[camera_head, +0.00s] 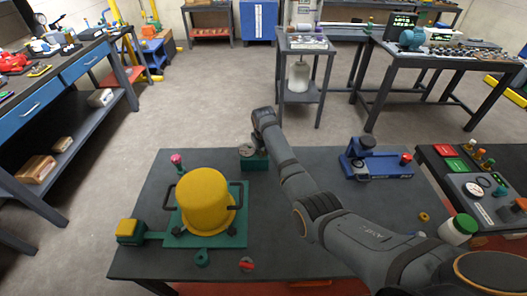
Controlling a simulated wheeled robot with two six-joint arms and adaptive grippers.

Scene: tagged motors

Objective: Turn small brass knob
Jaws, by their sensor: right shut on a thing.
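My right arm reaches in from the lower right, across the dark table. Its gripper (252,147) points down at a small teal block (255,163) at the table's far edge. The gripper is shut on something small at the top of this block. The small brass knob cannot be made out; the gripper and wrist cover that spot. My left gripper is not in view.
A yellow domed motor (204,200) stands on a teal base at the table's left. A red-topped knob (177,160) is behind it. A blue fixture (374,160) stands at the right. A brass ring (424,216) lies near the right edge. The table's middle is under my arm.

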